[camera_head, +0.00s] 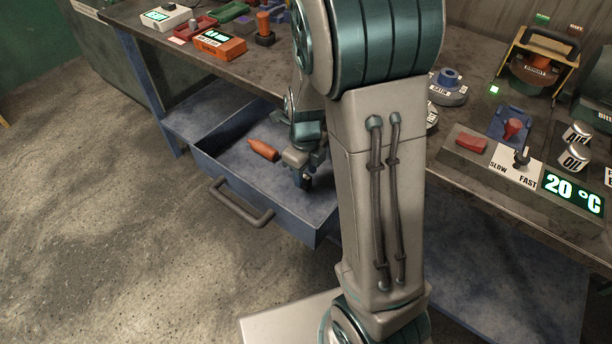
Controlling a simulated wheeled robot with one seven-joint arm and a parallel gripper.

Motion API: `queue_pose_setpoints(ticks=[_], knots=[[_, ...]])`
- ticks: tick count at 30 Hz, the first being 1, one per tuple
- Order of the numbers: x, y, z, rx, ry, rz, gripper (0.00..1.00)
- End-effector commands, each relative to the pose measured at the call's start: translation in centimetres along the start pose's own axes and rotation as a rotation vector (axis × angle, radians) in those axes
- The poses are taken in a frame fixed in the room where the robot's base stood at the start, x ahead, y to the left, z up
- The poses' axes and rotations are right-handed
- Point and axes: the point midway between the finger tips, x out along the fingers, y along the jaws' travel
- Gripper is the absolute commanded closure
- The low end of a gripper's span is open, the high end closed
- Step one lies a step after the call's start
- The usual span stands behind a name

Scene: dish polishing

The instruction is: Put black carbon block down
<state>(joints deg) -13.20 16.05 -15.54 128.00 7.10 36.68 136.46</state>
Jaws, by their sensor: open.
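My gripper (303,178) is inside the open blue drawer (215,167), low over its floor at the right side and partly hidden by my arm. Its jaws are open. A small dark shape shows at the fingertips; I cannot tell whether it is the black carbon block or part of the fingers. No black block shows clearly elsewhere. The drawer's right part is hidden behind my arm.
An orange pointed object (263,150) lies in the drawer, left of my gripper. The drawer's handle (240,203) juts out in front. The workbench (205,62) above carries instruments, a control panel (515,172) and a lantern-like device (538,65). Bare drawer floor lies around the orange object.

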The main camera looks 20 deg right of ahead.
Motion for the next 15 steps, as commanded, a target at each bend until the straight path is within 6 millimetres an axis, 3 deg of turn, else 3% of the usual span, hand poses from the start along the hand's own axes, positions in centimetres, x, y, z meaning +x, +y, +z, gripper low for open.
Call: queue_pose_setpoints(ticks=[1,6,15], knots=[[-1.6,0.0,0.1,-0.001,-0.006,-0.003,0.59],[-5.3,0.0,0.1,-0.001,-0.005,-0.002,0.59],[-8.9,0.0,0.0,-0.002,-0.001,0.000,0.59]])
